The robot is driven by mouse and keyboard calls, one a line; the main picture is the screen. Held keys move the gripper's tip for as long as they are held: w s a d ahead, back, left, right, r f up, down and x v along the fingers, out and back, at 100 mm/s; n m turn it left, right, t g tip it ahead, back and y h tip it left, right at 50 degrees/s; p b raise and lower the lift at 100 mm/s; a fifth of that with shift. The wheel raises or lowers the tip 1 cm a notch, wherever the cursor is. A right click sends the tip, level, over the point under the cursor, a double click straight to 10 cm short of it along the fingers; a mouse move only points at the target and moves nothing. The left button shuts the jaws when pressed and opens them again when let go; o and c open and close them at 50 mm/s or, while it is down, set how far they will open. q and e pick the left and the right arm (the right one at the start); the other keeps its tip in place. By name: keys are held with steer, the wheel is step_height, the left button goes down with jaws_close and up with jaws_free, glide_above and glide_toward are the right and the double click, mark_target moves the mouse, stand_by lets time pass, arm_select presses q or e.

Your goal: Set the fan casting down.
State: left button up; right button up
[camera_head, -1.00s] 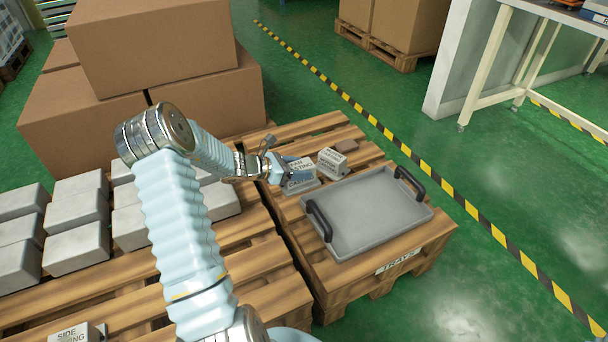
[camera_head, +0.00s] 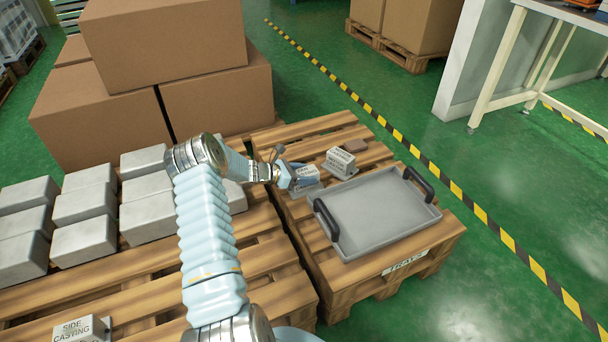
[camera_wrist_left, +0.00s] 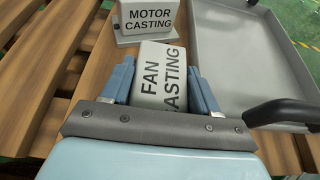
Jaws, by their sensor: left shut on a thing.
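The fan casting (camera_head: 306,176) is a light grey block with black lettering, on the small pallet left of the tray in the head view. In the left wrist view the fan casting (camera_wrist_left: 158,75) sits between the two blue fingers. My left gripper (camera_head: 290,176) is shut on it; the same gripper (camera_wrist_left: 160,88) fills the lower middle of the wrist view. The casting is low over the pallet boards; I cannot tell whether its underside touches them. My right gripper is not in view.
The motor casting (camera_head: 341,162) stands just behind the fan casting. A grey tray (camera_head: 385,222) with black handles lies to the right. Several grey blocks (camera_head: 84,205) stand on the left pallet; a side casting (camera_head: 84,329) is at front.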

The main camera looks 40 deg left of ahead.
arm_select(q)
steer(key=o, duration=1.5)
steer(key=shift+f, duration=0.1)
steer(key=shift+s+r, duration=0.1)
steer(key=shift+r, duration=0.15)
steer(key=v, duration=1.1)
steer(key=shift+s+a, duration=0.3)
